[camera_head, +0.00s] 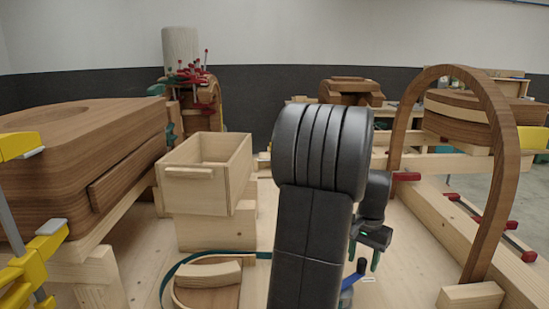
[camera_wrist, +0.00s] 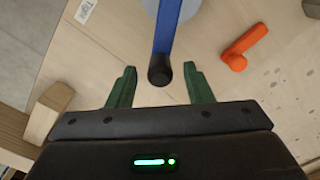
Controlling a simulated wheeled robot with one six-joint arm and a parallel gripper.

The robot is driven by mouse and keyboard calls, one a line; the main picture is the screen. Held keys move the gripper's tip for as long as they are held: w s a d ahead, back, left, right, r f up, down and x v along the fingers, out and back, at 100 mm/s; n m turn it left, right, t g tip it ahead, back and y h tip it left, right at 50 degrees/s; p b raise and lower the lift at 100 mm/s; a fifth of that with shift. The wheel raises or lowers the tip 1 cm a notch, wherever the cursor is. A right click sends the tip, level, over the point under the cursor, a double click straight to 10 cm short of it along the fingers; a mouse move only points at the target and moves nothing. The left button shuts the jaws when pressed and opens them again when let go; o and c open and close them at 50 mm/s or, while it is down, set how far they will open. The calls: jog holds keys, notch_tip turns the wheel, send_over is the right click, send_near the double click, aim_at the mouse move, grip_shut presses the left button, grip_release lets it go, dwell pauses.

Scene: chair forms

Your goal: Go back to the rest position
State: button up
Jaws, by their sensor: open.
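My gripper (camera_wrist: 160,88) is open in the wrist view, with its two green fingers apart. A blue bar with a dark round end (camera_wrist: 161,72) lies on the table between and just beyond the fingers; I cannot tell whether anything touches it. In the head view my gripper (camera_head: 366,256) hangs at the right of my black arm, pointing down over the wooden table. The blue bar (camera_head: 352,278) shows below it, partly hidden by my arm. Nothing is visibly held.
An orange piece (camera_wrist: 245,47) lies right of the fingers. A wooden box (camera_head: 207,172) stands left of my arm, near a large wooden form (camera_head: 75,160) with yellow clamps (camera_head: 38,262). A tall bent wooden arch (camera_head: 502,150) rises at the right. Bare tabletop (camera_head: 405,250) lies between.

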jog(key=shift+f, duration=0.9)
jog(key=shift+w+a+n, duration=0.1)
jog(key=shift+w+n, duration=0.1)
jog(key=shift+n, duration=0.1)
jog(key=shift+w+a+n, duration=0.25)
jog(key=shift+n, duration=0.35)
